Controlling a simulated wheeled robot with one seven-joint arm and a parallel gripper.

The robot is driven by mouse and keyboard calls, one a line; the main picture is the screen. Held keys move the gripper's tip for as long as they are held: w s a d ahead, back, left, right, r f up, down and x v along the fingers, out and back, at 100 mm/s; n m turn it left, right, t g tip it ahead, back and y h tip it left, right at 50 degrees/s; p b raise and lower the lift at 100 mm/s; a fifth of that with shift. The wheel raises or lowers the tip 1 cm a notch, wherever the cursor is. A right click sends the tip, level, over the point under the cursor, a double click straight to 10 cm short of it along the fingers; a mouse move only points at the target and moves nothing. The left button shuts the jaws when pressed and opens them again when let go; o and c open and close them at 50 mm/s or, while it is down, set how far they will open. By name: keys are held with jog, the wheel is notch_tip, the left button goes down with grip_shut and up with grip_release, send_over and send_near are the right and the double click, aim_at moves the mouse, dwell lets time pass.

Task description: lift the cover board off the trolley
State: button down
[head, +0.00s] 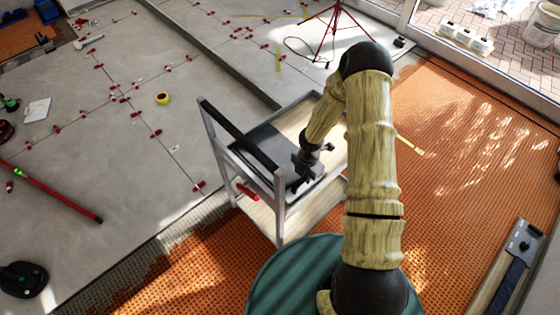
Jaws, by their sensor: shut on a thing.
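The trolley (281,213) has a grey metal frame, a black push handle (238,134) and a lower shelf, and stands on the orange matting. A flat dark grey board (268,140), which looks like the cover board, lies over part of its top; pale wood-coloured surface shows to the right. My gripper (298,184) points down at the near right part of the trolley top and is shut at the board's near edge. The fingertips are small and dark, so the exact grip is hard to see. My arm hides the right side of the trolley.
Grey tiles with several red levelling clips cover the floor at left. A yellow tape roll (162,98) and a red level (57,195) lie there. A red tripod (331,32) stands behind. Orange matting (470,150) at right is largely clear, with a board and trowel (516,260) at the edge.

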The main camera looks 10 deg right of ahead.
jog(key=shift+r, duration=0.1)
notch_tip(320, 180, up, 10)
jog(key=shift+f+p, duration=0.1)
jog(key=shift+p, duration=0.85)
